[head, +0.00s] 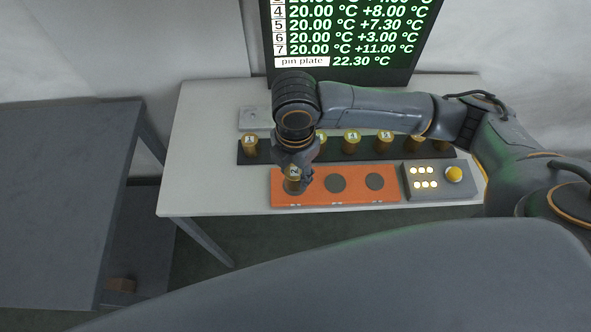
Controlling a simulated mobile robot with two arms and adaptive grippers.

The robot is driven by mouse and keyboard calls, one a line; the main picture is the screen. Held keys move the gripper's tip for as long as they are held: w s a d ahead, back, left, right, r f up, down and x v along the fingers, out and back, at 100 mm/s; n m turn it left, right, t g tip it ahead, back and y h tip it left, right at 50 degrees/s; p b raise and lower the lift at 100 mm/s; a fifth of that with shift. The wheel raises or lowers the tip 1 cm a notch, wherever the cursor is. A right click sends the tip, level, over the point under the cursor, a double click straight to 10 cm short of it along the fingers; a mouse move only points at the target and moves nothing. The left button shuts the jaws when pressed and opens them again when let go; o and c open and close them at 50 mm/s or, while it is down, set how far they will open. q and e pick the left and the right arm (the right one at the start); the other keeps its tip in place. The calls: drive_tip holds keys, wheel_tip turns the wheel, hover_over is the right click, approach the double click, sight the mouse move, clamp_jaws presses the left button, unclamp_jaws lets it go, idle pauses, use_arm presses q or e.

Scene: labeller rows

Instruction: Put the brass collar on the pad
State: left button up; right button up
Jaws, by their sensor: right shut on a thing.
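My right gripper (293,172) points down over the left end of the orange board (323,200). It is shut on a brass collar (293,184) whose label seems to read 2. The collar is upright at the left dark round pad (301,191), which it mostly hides. I cannot tell whether the collar touches the pad. Two more dark round pads on the board, the middle one (336,183) and the right one (375,181), are bare. My left gripper is not in view.
Behind the board, a black rack (275,156) holds several labelled brass collars, partly hidden by my arm. A control box (438,183) with lit buttons and a yellow knob stands right of the board. A screen (345,40) stands behind. The white table's left part (195,165) is clear.

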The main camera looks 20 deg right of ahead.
sight(295, 173)
drive_tip(key=shift+w+d+f, duration=0.15)
drive_tip(key=shift+w+f, duration=0.35)
drive_tip(key=shift+f, duration=0.1)
drive_tip(key=shift+w+d+f, duration=0.15)
drive_tip(key=shift+w+f, duration=0.35)
drive_tip(key=shift+f, duration=0.1)
drive_tip(key=f, duration=0.1)
drive_tip(key=f+p, duration=0.1)
drive_tip(key=f, duration=0.1)
drive_tip(key=shift+w+d+p, duration=0.1)
drive_tip(key=shift+w+p, duration=0.1)
drive_tip(key=shift+p, duration=0.1)
drive_tip(key=shift+f, duration=0.3)
drive_tip(key=shift+f, duration=0.15)
drive_tip(key=o, duration=1.3)
drive_tip(key=shift+c, duration=0.2)
wheel_tip(295, 173, up, 12)
drive_tip(key=b, duration=0.2)
drive_tip(key=shift+r, duration=0.2)
